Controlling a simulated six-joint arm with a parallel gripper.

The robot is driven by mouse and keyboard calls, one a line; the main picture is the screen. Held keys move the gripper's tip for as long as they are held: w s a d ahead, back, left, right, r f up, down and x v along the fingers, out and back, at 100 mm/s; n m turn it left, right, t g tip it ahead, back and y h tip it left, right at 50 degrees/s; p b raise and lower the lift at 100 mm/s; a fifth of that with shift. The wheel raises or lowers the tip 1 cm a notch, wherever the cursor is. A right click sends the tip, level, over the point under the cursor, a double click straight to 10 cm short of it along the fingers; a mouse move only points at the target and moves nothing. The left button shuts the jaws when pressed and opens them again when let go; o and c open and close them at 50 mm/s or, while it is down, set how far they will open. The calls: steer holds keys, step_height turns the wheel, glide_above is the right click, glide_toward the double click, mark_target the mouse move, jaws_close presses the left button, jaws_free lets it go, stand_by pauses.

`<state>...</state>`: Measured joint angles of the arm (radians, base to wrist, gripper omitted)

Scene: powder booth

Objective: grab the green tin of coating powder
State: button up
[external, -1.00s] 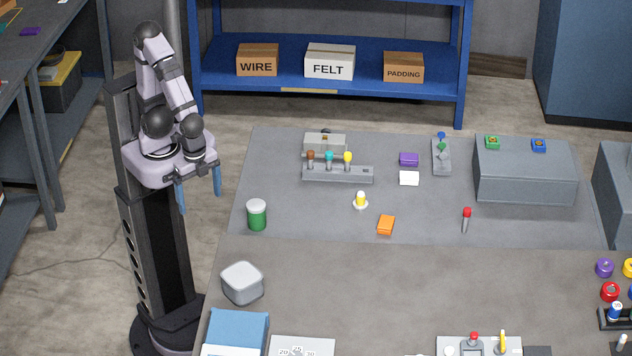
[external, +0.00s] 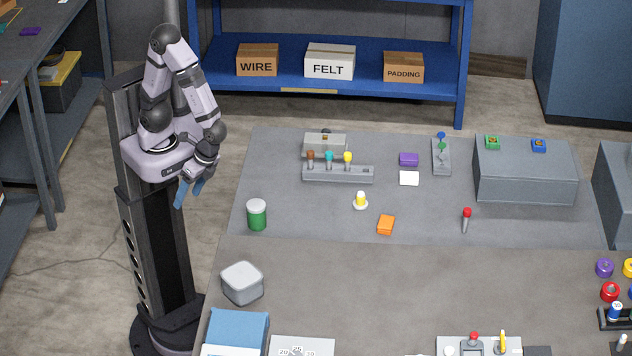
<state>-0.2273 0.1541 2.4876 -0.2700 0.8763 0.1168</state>
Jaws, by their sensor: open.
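The green tin of coating powder (external: 257,215) stands upright near the left edge of the grey mat on the bench. It is a green cylinder with a whitish lid. My gripper (external: 183,202) has blue fingers and hangs left of the bench edge, apart from the tin and to its left. The fingers are open, and I see nothing between them.
A yellow-topped piece (external: 360,201) and an orange block (external: 386,225) lie to the right. The mat around the tin is clear.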

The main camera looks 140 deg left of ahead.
steer(key=w+d+r+n+t+h+p, duration=0.4)
steer(key=n+t+h+p, duration=0.1)
steer(key=n+h, duration=0.6)
steer(key=n+t+y+p, duration=0.6)
steer(key=n+t+y, duration=0.4)
steer(key=n+t, duration=0.7)
glide_toward(255, 207)
steer(key=shift+w+d+r, duration=1)
steer(key=shift+w+r, duration=0.15)
steer(key=shift+r, duration=0.1)
steer(key=f+n+y, duration=0.1)
steer(key=s+a+f+n+y, duration=0.1)
steer(key=f, duration=0.1)
steer(key=f+n+y, duration=0.1)
steer(key=shift+s+a+f+n+g+b, duration=0.25)
steer(key=shift+a+f+n+g+b, duration=0.05)
steer(key=shift+a+f+b, duration=0.1)
steer(key=shift+w+d+r, duration=0.1)
steer(key=shift+w+d, duration=0.05)
steer(key=shift+w, duration=0.95)
steer(key=shift+w, duration=0.1)
